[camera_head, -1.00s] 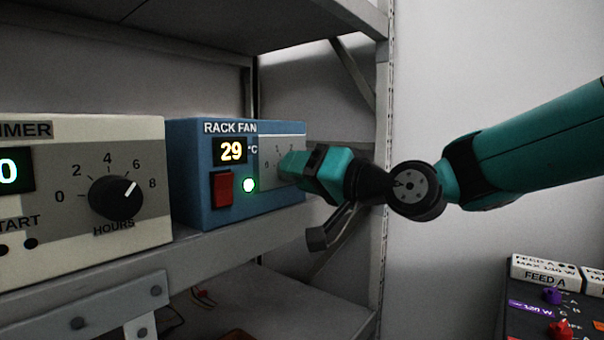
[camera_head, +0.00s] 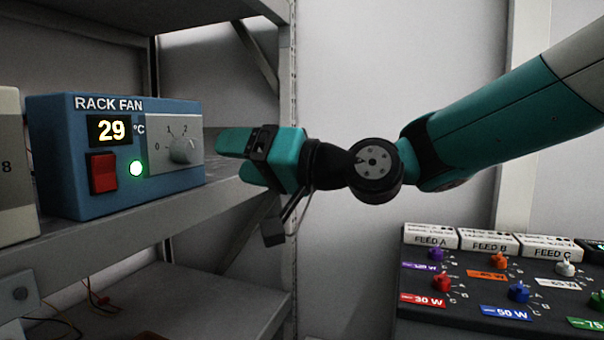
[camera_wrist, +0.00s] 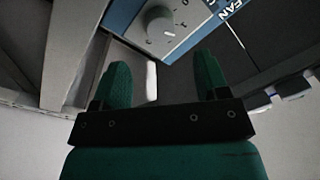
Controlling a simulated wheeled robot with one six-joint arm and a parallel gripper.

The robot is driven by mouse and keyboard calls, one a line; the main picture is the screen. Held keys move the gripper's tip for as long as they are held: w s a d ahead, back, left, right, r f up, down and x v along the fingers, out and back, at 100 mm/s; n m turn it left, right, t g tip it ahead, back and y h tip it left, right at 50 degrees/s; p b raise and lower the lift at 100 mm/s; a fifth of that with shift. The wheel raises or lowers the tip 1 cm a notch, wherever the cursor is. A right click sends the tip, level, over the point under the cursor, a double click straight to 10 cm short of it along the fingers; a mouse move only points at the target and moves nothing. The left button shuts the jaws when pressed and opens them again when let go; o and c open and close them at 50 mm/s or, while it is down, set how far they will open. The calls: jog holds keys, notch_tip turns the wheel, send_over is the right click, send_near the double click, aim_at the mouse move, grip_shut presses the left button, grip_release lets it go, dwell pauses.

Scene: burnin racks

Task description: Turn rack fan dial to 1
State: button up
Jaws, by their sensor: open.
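The blue rack fan box (camera_head: 62,150) stands on the shelf at the left of the head view. Its round grey dial (camera_head: 182,150) is on a light panel marked 0, 1 and 2. The dial also shows in the wrist view (camera_wrist: 158,24), with a white pointer mark on its lower right there. I cannot tell for sure which number it points at. My gripper (camera_head: 226,158) is to the right of the dial, apart from it and empty. In the wrist view my gripper (camera_wrist: 163,82) has its fingers spread, with the dial beyond them.
The display (camera_head: 110,130) reads 29 °C above a red switch (camera_head: 102,173); a green lamp (camera_head: 136,168) glows. The metal shelf (camera_head: 190,205) has an upright (camera_head: 287,90) behind my gripper. A dark panel with coloured knobs (camera_head: 480,270) is at the lower right.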

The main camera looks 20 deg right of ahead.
jog(key=b+v, duration=0.1)
jog(key=v, duration=0.8)
jog(key=shift+s, duration=0.1)
